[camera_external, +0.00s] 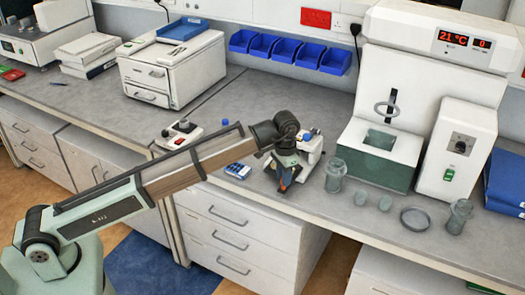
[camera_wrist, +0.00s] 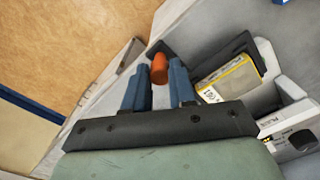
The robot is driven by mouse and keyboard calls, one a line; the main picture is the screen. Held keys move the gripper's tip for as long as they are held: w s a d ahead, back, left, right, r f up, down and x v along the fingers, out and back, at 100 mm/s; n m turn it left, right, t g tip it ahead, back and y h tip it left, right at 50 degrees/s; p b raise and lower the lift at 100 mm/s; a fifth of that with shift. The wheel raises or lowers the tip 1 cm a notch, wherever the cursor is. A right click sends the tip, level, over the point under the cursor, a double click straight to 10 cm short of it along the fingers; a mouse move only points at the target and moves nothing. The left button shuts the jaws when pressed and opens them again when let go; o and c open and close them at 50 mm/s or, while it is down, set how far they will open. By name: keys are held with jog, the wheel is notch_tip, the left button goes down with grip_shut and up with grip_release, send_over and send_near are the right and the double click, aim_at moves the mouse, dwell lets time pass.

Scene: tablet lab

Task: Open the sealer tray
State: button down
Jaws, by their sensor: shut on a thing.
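The sealer appears to be the small white bench machine (camera_external: 310,150) at the front edge of the bench, partly hidden behind my gripper. In the wrist view its dark body with a yellow-edged label (camera_wrist: 228,82) lies to the right of my fingers. An orange knob-like handle (camera_wrist: 158,68) sits between my fingertips, and a bit of orange also shows low at the gripper in the external view. My gripper (camera_wrist: 160,75) is shut on this orange handle. How far out the tray stands cannot be told, as the gripper hides it.
A blue item (camera_external: 238,170) lies left of the gripper. Glass jars (camera_external: 335,175) and a round dish (camera_external: 415,219) stand to the right, before a large white-and-green machine (camera_external: 378,165). A small device with knobs (camera_external: 180,133) is at left. The bench edge drops to drawers below.

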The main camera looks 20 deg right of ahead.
jog(key=c, duration=0.9)
grip_release()
notch_tip(320, 180, up, 14)
jog(key=shift+f, duration=0.1)
dwell(0.3)
